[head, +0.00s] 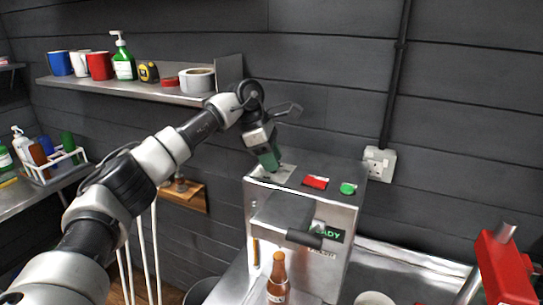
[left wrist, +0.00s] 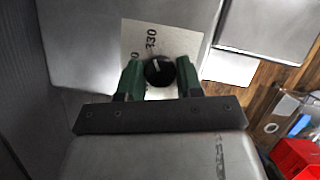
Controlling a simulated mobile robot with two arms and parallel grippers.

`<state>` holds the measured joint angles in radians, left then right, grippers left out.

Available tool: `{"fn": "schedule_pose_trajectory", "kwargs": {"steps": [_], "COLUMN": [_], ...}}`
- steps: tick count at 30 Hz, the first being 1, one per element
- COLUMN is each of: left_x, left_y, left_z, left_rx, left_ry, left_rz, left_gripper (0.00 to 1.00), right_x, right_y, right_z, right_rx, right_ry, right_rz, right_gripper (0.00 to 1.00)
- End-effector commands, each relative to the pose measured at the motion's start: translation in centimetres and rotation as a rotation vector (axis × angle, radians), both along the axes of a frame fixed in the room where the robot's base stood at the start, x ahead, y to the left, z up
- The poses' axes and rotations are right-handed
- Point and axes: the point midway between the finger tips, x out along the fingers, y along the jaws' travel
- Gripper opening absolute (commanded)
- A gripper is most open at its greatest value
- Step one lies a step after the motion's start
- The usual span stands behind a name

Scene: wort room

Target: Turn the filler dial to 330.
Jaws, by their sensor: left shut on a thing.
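The filler is a steel box machine (head: 330,222) with a lit READY display (head: 330,235) on its front. My left gripper (head: 271,165) points down at the dial on its top left. In the left wrist view the dial (left wrist: 158,71) is a round black knob with a pale pointer line, between the green fingers of my left gripper (left wrist: 159,76). The gripper is shut on the dial. A pale label plate (left wrist: 150,38) behind it reads 330; another number is partly hidden by the left finger. The pointer slants up, slightly left, roughly toward the 330. My right gripper is not in view.
A red block (head: 316,182) and a green button (head: 348,188) are on the machine's top. A brown bottle (head: 278,280) stands at its front. A wall shelf (head: 150,92) with cups, a green pump bottle and tape is at the upper left. A red tool (head: 503,270) is at the right.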

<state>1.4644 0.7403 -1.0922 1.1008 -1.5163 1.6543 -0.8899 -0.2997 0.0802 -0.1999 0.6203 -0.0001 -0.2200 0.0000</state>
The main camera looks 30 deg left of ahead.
Motion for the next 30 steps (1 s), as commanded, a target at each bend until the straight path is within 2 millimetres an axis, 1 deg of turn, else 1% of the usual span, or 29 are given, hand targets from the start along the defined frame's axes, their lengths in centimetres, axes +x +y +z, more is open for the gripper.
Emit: {"fn": "schedule_pose_trajectory", "kwargs": {"steps": [1,14,15,19,27,30], "left_x": [0.05,0.05,0.05,0.04,0.01,0.0], "left_y": [0.04,0.05,0.05,0.05,0.05,0.26], "left_z": [0.22,0.21,0.21,0.16,0.11,0.57], "left_rx": [-0.001,-0.001,-0.001,-0.001,0.0,0.0], "left_ry": [-0.004,-0.005,-0.005,-0.004,-0.002,-0.004], "left_rz": [-0.005,-0.013,-0.013,-0.014,-0.013,-0.012], "left_gripper": [0.12,0.12,0.4,0.6,0.6,0.6], "right_x": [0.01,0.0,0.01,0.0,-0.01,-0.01], "right_y": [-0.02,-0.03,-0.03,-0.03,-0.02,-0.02], "right_z": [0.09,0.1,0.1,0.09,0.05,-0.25], "right_rx": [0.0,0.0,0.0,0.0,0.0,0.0], "right_ry": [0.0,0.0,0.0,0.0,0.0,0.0], "right_rz": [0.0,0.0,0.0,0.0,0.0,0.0], "right_gripper": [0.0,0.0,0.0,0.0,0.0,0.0]}}
